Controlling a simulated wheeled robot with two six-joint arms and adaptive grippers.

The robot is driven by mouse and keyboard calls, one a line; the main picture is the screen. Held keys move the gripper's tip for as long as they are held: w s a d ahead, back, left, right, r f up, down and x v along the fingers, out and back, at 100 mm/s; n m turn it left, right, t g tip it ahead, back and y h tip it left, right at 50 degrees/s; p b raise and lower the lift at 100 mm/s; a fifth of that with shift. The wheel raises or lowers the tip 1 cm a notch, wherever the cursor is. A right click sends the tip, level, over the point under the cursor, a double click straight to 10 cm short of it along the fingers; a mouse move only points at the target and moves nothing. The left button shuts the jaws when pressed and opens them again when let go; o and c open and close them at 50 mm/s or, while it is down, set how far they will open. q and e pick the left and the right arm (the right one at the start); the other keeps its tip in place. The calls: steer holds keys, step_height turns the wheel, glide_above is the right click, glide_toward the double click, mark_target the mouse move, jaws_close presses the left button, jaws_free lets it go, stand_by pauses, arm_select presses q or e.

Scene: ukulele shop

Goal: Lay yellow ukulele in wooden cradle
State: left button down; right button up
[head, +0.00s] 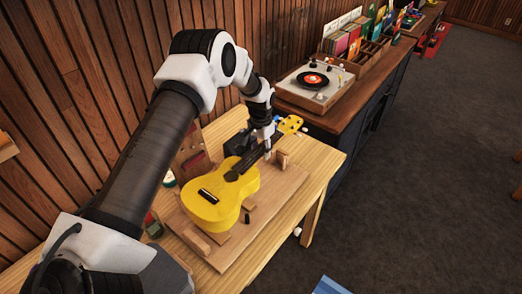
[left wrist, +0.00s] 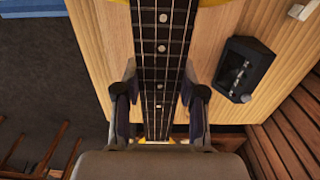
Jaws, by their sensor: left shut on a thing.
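The yellow ukulele (head: 222,200) is over the wooden cradle (head: 276,207), a board with small upright blocks on the workbench. Its strings face up, its body is toward the front left and its headstock (head: 290,124) toward the back right. My left gripper (head: 267,150) is shut on the neck, just short of the headstock. In the left wrist view, the dark fretted neck (left wrist: 160,45) runs between the two fingers of the gripper (left wrist: 160,95). A cradle block (head: 282,158) stands beside the neck. I cannot tell whether the body touches the cradle. My right gripper is out of view.
A black box (head: 238,143) stands behind the neck and shows in the left wrist view (left wrist: 243,69). A turntable (head: 315,82) and record bins are on the dark cabinet at the back right. The wood-panelled wall is close behind the bench. Bare bench (head: 322,163) shows right of the cradle.

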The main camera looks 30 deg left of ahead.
arm_select(q)
steer(key=shift+r, duration=0.3)
steer(key=shift+f, duration=0.1)
steer(key=shift+f+b, duration=1.6)
steer(key=shift+f, duration=0.8)
steer(key=shift+s, duration=0.1)
steer(key=shift+f+b, duration=1.65)
steer(key=shift+f, duration=0.65)
steer(key=c, duration=0.6)
jaws_free()
